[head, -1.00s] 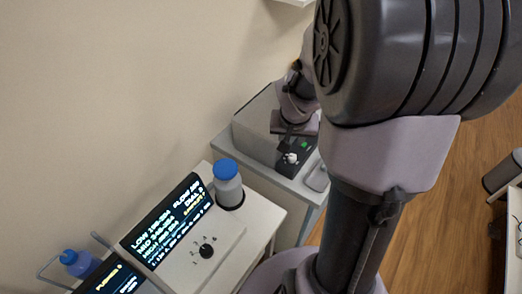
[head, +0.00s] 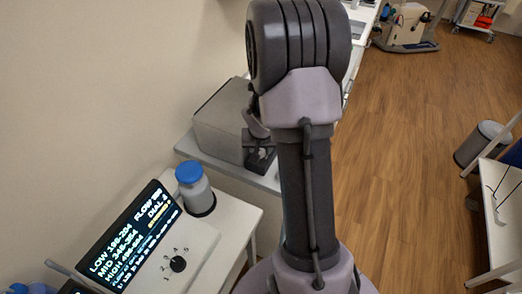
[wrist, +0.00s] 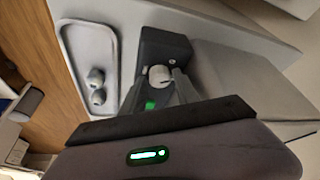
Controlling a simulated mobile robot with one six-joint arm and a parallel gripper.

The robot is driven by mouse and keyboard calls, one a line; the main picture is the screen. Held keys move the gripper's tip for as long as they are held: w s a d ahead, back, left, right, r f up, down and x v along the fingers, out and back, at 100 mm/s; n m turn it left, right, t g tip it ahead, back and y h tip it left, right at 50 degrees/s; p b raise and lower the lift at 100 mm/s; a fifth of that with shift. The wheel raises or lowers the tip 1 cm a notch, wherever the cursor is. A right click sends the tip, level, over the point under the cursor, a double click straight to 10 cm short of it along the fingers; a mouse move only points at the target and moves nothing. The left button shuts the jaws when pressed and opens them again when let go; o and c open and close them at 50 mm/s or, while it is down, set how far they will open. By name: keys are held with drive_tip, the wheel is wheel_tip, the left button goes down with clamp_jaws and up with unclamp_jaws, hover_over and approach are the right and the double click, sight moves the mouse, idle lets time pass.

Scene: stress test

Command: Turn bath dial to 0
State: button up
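The bath unit is a grey box (head: 222,120) on a side counter, with a small dark control panel (head: 262,160) at its front corner. In the wrist view, the panel (wrist: 165,46) carries a pale round dial (wrist: 160,76) and a green light (wrist: 150,105). My gripper (wrist: 162,80) is at the dial, one finger on each side of it. Whether the fingers touch the dial is unclear. The dial's setting is not readable. In the head view, my arm hides most of the gripper and the dial.
A nearer white console has a black dial (head: 178,264) with a numbered scale and a lit display (head: 128,240). A blue-capped bottle (head: 194,188) stands beside it. A pale tray (wrist: 68,45) with two small rounded items lies left of the panel. Open floor lies right.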

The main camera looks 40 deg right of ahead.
clamp_jaws()
drive_tip(key=r+n+p, duration=0.1)
drive_tip(key=p, duration=0.4)
drive_tip(key=shift+s, duration=0.15)
drive_tip(key=p, duration=0.3)
drive_tip(key=n+p, duration=0.1)
drive_tip(key=p, duration=0.2)
drive_tip(key=shift+r+n+y, duration=0.3)
drive_tip(key=shift+y, duration=0.1)
drive_tip(key=n+p, duration=0.1)
drive_tip(key=p, duration=0.2)
drive_tip(key=n+p, duration=0.1)
drive_tip(key=p, duration=0.2)
drive_tip(key=shift+d+f+t+y, duration=0.15)
drive_tip(key=shift+f+t+y, duration=0.15)
drive_tip(key=shift+t+y, duration=0.1)
drive_tip(key=n+p, duration=0.1)
drive_tip(key=p, duration=0.1)
drive_tip(key=n+p, duration=0.1)
drive_tip(key=shift+f+y+p, duration=0.3)
drive_tip(key=shift+f+p, duration=0.05)
drive_tip(key=shift+p, duration=0.05)
drive_tip(key=shift+f, duration=0.1)
unclamp_jaws()
